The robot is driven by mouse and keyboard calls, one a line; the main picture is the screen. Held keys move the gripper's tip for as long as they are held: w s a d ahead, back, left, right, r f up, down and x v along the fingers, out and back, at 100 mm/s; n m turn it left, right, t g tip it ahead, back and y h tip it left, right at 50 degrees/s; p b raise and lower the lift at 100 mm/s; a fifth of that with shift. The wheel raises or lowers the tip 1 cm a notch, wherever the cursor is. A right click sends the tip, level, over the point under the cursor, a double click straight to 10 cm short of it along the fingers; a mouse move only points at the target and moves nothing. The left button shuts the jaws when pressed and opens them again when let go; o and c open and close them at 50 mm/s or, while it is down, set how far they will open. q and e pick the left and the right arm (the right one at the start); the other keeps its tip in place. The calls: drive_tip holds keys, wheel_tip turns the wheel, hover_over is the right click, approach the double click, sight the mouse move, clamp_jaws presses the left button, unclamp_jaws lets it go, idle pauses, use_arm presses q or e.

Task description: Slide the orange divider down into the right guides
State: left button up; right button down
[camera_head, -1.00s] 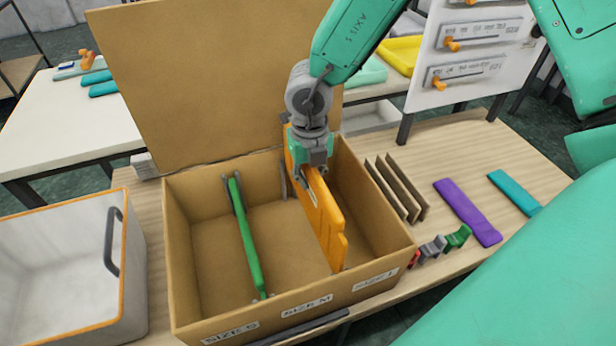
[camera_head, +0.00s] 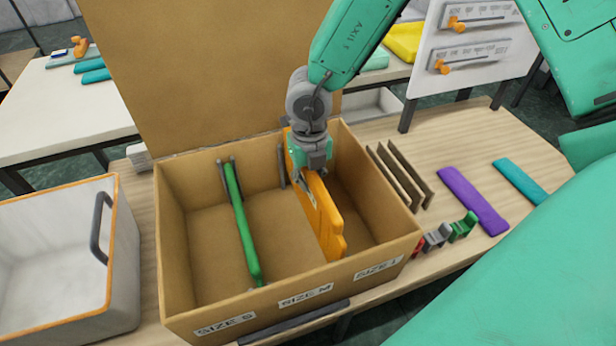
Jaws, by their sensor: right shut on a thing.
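The orange divider (camera_head: 325,222) stands upright inside the cardboard box (camera_head: 204,293), right of the middle, running from back to front. My right gripper (camera_head: 308,178) comes from above and is shut on the divider's upper edge near its back end. A guide (camera_head: 281,166) shows on the box's back wall, just left of the divider. I cannot tell whether the divider sits in the right guides; its lower edge and the front guide are hidden. A green divider (camera_head: 242,222) stands in the left part of the box. My left gripper is not in view.
The box's lid (camera_head: 205,75) stands open behind. Several brown strips (camera_head: 400,175), a purple piece (camera_head: 472,199), a teal piece (camera_head: 520,181) and small clips (camera_head: 463,226) lie on the table to the right. A white bin (camera_head: 60,250) stands left.

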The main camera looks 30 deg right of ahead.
sight(309, 199)
drive_tip(key=shift+f+b, duration=1.95)
drive_tip(key=shift+f, duration=1.35)
drive_tip(key=c, duration=1.6)
unclamp_jaws()
drive_tip(key=shift+o, duration=0.2)
drive_tip(key=shift+r, duration=0.1)
wheel_tip(309, 199, up, 12)
drive_tip(key=shift+d+f, duration=0.1)
drive_tip(key=shift+f, duration=0.1)
